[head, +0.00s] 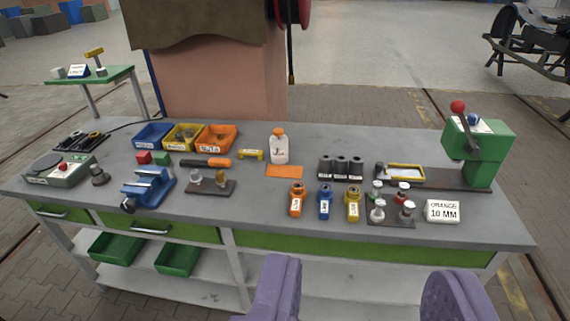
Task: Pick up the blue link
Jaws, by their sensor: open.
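The blue link (325,203) lies near the front edge of the grey workbench (270,207), with a white label on it. It sits between an orange link (297,200) on its left and a yellow link (353,205) on its right, close to both but apart. My gripper (365,300) shows at the bottom of the view as two purple fingers, spread wide and empty. It is on the near side of the bench, short of the links.
Right of the links stand a tray of metal studs (390,217), a white "ORANGE 10 MM" sign (443,210) and a green press (470,150). Behind are three dark cylinders (341,167) and an orange plate (284,171). A blue vise (148,188) is at left. Bare bench lies left of the links.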

